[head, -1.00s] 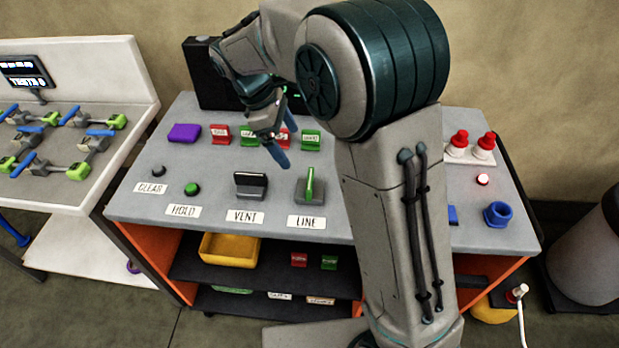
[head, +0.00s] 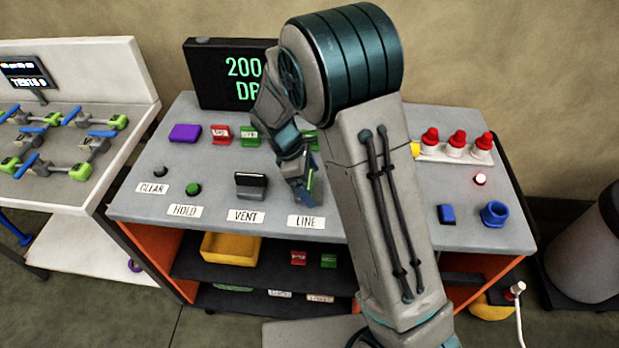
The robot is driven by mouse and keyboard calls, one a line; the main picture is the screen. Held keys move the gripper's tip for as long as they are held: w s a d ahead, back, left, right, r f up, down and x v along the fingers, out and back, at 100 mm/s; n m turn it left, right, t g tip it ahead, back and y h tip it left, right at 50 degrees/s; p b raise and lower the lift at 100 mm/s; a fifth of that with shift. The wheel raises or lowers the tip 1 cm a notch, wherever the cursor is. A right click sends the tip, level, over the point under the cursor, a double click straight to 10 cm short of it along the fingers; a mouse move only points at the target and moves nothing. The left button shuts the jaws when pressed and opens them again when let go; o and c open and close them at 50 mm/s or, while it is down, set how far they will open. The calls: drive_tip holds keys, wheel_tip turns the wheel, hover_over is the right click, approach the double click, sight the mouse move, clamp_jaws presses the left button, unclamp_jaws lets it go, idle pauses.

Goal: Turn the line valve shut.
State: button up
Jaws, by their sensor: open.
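The line valve (head: 312,195) stands on the grey bench top just behind its LINE label (head: 305,222). It has a grey base and an upright green handle, now mostly hidden by my gripper. My gripper (head: 304,190) is open and comes down from above over the valve, its fingers close to the handle. I cannot tell whether the fingers touch it. The vent valve (head: 250,186), with a dark handle lying crosswise, sits to the left behind its VENT label (head: 245,217).
A black display (head: 225,75) reading "200" stands at the back. Green (head: 193,189) and black (head: 160,171) buttons lie left of the valves. Red and green clips stand behind them. A blue ring-shaped part (head: 494,213), a blue block (head: 446,213) and red-topped pieces (head: 456,143) are on the right.

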drive_tip(key=c, duration=1)
drive_tip(key=shift+m, duration=0.3)
drive_tip(key=m+g, duration=0.2)
drive_tip(key=m, duration=0.2)
drive_tip(key=shift+w+y, duration=0.1)
drive_tip(key=shift+y, duration=0.3)
drive_tip(key=m, duration=0.2)
drive_tip(key=m+g+y, duration=0.1)
drive_tip(key=m, duration=0.2)
drive_tip(key=shift+y, duration=0.3)
drive_tip(key=m, duration=0.2)
drive_tip(key=m+y+b, duration=0.1)
drive_tip(key=m, duration=0.1)
drive_tip(key=shift+g+y, duration=0.3)
drive_tip(key=shift+m+y, duration=0.7)
drive_tip(key=shift+m, duration=1.4)
